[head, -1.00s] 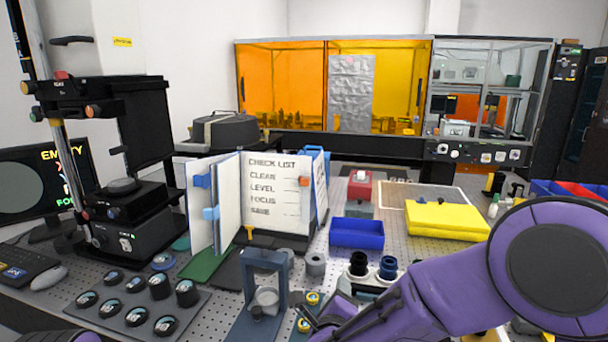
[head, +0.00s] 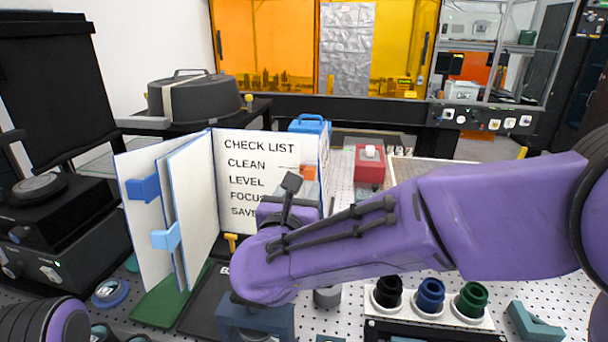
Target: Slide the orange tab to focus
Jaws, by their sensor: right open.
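The check list board (head: 240,150) stands open like a book, with the rows CLEAN, LEVEL, FOCUS and SAVE on its white page. The orange tab (head: 308,172) is at the page's right side, near the height of the CLEAN and LEVEL rows. My right gripper (head: 291,185) is in front of the page, just left of and below the tab. It is open, and I see no contact with the tab. It and the forearm hide the ends of the FOCUS and SAVE rows. Only a piece of my left arm shows at the bottom left; its gripper is out of view.
Blue tabs (head: 166,237) stick out of the board's left leaves. A red box (head: 370,165) stands behind my right arm. A holder with black, blue and green knobs (head: 431,294) is below it. A grey stand (head: 255,318) is under my wrist.

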